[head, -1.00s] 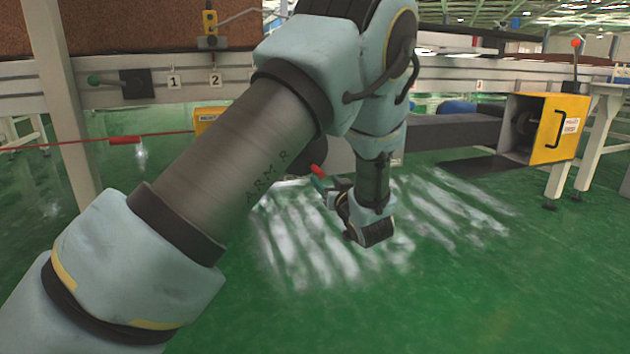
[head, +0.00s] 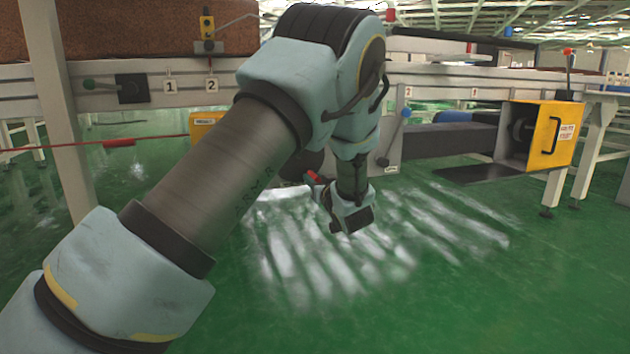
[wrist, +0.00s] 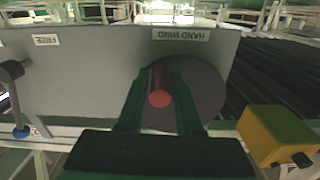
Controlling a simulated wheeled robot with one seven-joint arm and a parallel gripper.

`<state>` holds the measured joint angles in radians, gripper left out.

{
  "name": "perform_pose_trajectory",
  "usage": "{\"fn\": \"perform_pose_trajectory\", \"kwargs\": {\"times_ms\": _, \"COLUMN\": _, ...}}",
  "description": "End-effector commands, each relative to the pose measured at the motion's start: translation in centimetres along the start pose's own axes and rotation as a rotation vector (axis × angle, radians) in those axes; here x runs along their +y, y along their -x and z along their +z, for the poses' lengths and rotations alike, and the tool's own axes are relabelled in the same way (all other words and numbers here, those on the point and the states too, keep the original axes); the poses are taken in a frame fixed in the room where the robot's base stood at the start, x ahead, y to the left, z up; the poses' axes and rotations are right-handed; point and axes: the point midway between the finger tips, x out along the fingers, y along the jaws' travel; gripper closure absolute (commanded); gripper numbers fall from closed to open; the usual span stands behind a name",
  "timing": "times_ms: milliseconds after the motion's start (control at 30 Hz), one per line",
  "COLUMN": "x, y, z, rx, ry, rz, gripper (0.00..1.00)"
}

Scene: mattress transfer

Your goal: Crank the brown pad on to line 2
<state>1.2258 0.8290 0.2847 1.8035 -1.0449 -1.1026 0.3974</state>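The brown pad (head: 130,28) lies on the grey frame at the upper left, partly behind a post. Signs 1 (head: 170,86) and 2 (head: 212,85) hang on the frame below it. A red crank handle (head: 312,178) is at my gripper (head: 325,190). In the wrist view the red handle (wrist: 160,98) lies between the two green fingers of my gripper (wrist: 160,85). A narrow gap seems to show beside its near end, so the fingers look open around it. Behind is a dark round disc (wrist: 208,95) under an upside-down HAND WIND label (wrist: 181,34).
A blue-knobbed lever (head: 406,112) stands right of my arm; a FREE label (wrist: 46,40) is near it in the wrist view. A yellow box (head: 553,135) is at the right. A red cord (head: 60,147) crosses at left. The green floor in front is clear.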

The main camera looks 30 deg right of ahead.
Motion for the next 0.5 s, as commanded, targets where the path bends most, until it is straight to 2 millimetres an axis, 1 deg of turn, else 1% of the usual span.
{"fn": "perform_pose_trajectory", "kwargs": {"times_ms": 33, "x": 0.00, "y": 0.01, "z": 0.01, "rx": 0.000, "ry": 0.000, "rz": 0.000, "gripper": 0.72}}
{"fn": "perform_pose_trajectory", "kwargs": {"times_ms": 267, "x": 0.00, "y": 0.02, "z": 0.02, "rx": 0.000, "ry": 0.000, "rz": 0.000, "gripper": 0.98}}
{"fn": "perform_pose_trajectory", "kwargs": {"times_ms": 300, "x": 0.00, "y": 0.02, "z": 0.02, "rx": 0.000, "ry": 0.000, "rz": 0.000, "gripper": 1.00}}
{"fn": "perform_pose_trajectory", "kwargs": {"times_ms": 500, "x": 0.00, "y": 0.02, "z": 0.02, "rx": 0.000, "ry": 0.000, "rz": 0.000, "gripper": 1.00}}
